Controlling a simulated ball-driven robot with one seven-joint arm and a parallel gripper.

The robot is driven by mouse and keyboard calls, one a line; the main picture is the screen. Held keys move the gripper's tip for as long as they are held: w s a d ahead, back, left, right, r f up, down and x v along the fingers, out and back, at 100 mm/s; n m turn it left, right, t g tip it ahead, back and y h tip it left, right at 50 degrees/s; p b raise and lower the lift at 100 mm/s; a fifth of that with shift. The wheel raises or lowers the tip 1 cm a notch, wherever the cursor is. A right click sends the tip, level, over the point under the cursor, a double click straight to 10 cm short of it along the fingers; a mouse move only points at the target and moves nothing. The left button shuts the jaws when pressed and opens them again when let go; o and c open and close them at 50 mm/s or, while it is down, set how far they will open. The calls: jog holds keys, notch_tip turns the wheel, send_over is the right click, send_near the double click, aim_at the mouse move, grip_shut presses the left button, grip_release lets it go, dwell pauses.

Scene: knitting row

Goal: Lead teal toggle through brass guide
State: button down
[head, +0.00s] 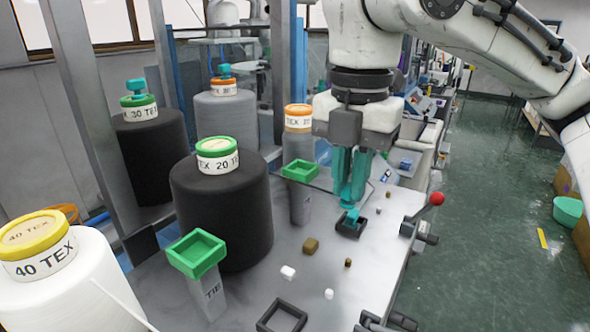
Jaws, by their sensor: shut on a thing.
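My gripper (348,205) points down at the table's right side, its teal fingers shut on a small teal piece, the teal toggle (348,216). The toggle is at or just over a black square holder (351,229); the fingers hide part of it, and I cannot tell whether it touches the holder. Other teal pieces stand on the 30 TEX cap (135,86) and on the orange-capped grey cone (223,70). I cannot clearly make out a brass guide.
A black 20 TEX cone (222,215), a white 40 TEX cone (60,290) and green-topped posts (197,254) (300,170) stand left of my gripper. Small brown (310,245) and white blocks (288,272) and an empty black frame (282,316) lie in front. A red-knobbed lever (436,199) is at right.

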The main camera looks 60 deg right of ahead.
aim_at(342, 206)
jog(key=shift+w+a+f, duration=0.1)
jog(key=shift+w+a, duration=0.05)
jog(key=shift+w, duration=0.15)
jog(key=shift+f+b, duration=3.5)
jog(key=shift+b, duration=0.55)
jog(key=shift+a+r, duration=0.2)
jog(key=shift+s+a+p, duration=0.15)
jog(key=shift+a+p, duration=0.85)
jog(key=shift+a, duration=1.6)
